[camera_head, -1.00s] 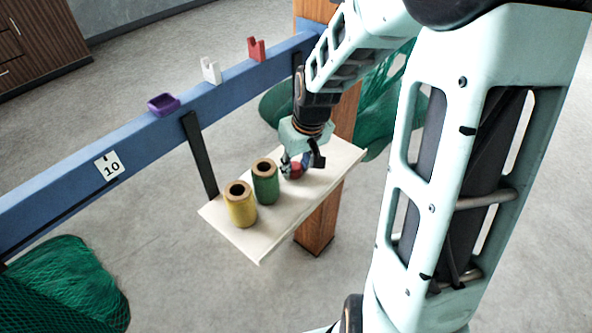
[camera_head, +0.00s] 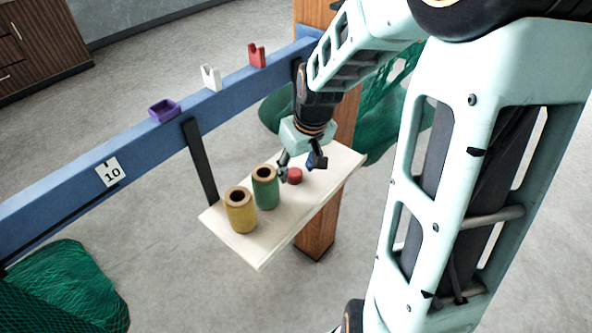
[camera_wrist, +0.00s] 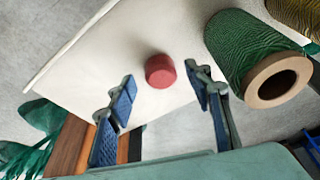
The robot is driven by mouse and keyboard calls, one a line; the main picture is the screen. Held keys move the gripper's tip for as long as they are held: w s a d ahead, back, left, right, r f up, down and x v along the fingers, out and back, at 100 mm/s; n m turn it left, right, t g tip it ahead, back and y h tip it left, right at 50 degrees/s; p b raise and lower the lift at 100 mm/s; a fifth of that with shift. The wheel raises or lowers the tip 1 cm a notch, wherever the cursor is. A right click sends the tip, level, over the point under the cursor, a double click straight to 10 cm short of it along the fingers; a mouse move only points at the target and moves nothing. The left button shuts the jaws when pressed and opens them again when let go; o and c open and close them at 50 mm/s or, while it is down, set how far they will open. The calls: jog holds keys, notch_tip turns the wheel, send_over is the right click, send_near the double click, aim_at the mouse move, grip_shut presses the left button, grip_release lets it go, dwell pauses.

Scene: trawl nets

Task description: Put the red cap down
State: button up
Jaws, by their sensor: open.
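The red cap (camera_head: 294,176) rests on the pale shelf board (camera_head: 262,251), to the right of the green spool. In the wrist view the red cap (camera_wrist: 160,71) lies on the board just beyond my fingertips, in line with the gap between them. My gripper (camera_head: 302,163) is open and empty. In the wrist view my gripper (camera_wrist: 160,90) has its two blue-padded fingers spread, with clear space between each finger and the cap.
A green twine spool (camera_head: 265,188) and a yellow twine spool (camera_head: 241,212) stand on the board left of the cap. A blue beam (camera_head: 140,133) behind carries a purple tray (camera_head: 164,111), a white holder (camera_head: 210,77) and a red holder (camera_head: 257,55). Green nets hang nearby.

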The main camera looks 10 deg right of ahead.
jog(key=v, duration=1)
jog(key=shift+r, duration=0.15)
